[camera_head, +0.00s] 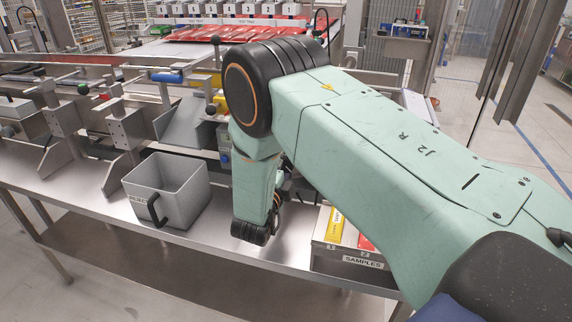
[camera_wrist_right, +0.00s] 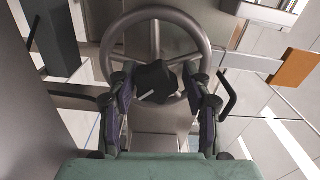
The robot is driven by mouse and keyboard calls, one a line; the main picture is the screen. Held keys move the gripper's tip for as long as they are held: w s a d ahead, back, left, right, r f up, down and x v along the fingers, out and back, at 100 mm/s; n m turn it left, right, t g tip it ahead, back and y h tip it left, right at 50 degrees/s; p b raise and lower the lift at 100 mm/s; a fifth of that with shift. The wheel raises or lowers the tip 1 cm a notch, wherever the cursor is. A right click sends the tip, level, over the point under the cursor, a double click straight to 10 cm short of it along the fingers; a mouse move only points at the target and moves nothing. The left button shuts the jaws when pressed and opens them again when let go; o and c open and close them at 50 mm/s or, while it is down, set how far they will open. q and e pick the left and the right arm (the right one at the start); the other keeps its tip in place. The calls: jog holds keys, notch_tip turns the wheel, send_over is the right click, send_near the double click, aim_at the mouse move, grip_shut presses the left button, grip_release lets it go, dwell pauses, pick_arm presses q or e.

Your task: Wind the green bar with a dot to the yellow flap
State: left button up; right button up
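My right arm fills the middle and right of the head view, and its gripper is hidden there behind the wrist. In the right wrist view my right gripper (camera_wrist_right: 161,112) is open, with one finger on each side of a black lobed knob (camera_wrist_right: 156,82). The knob carries a white line and sits before the hub of a grey handwheel (camera_wrist_right: 192,25). Gaps show between fingers and knob. A lever in the head view has a small green end (camera_head: 83,88). A yellow part (camera_head: 216,80) shows beside my arm. I cannot make out a dotted green bar or confirm a yellow flap. My left gripper is out of view.
A grey bin (camera_head: 180,190) with a black handle stands on the steel bench (camera_head: 100,200). A SAMPLES box (camera_head: 350,262) holds yellow and red items. Clamps and a blue-handled lever (camera_head: 167,77) line the back. An orange block (camera_wrist_right: 295,68) is right of the wheel.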

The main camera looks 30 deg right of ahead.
aim_at(284, 164)
jog(key=shift+o, duration=1.4)
jog(key=shift+f, duration=0.1)
jog(key=shift+s, duration=0.1)
jog(key=shift+s+a, duration=0.15)
jog(key=shift+a, duration=0.05)
jog(key=v, duration=0.6)
jog(key=shift+s+a, duration=0.35)
jog(key=shift+a, duration=0.1)
